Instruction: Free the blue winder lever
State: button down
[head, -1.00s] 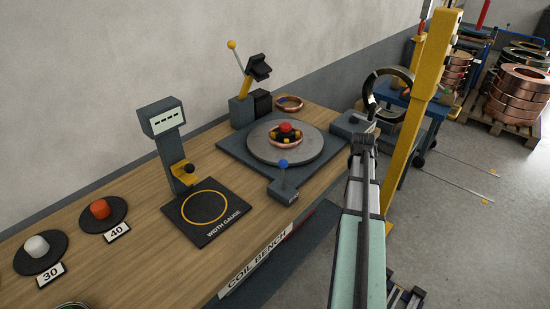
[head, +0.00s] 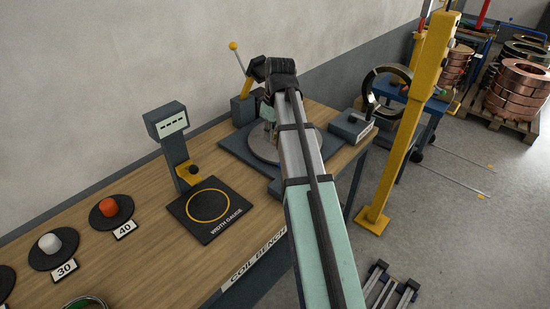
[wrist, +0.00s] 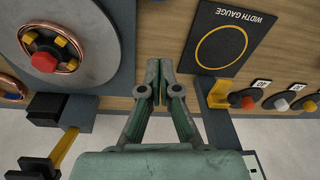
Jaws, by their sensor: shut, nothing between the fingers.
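The winder's grey turntable (head: 258,149) stands on the bench, mostly behind my arm. In the wrist view the turntable (wrist: 98,62) is at upper left, with a copper coil (wrist: 73,42) around its red-knobbed hub (wrist: 43,62). The blue-knobbed lever is not visible now; my arm covers its place in the head view. My gripper (wrist: 159,80) is shut and empty, fingers pointing down over bare bench between the turntable and the width gauge. It also shows in the head view (head: 267,112), partly hidden by my wrist. I see no contact with anything.
A dark post with a yellow handle (head: 238,58) stands behind the turntable. The width gauge (head: 208,206) lies to its left. Orange (head: 109,207) and white (head: 50,243) knobs sit farther left. A grey box (head: 352,126) and yellow post (head: 405,130) stand right.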

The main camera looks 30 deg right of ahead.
jog(key=shift+f, duration=0.1)
notch_tip(320, 180, down, 9)
jog(key=s+d+p, duration=0.1)
jog(key=s+p, duration=0.1)
jog(key=p, duration=0.2)
jog(key=shift+s, duration=0.15)
dwell(0.4)
jog(key=shift+s+d, duration=0.1)
dwell(0.4)
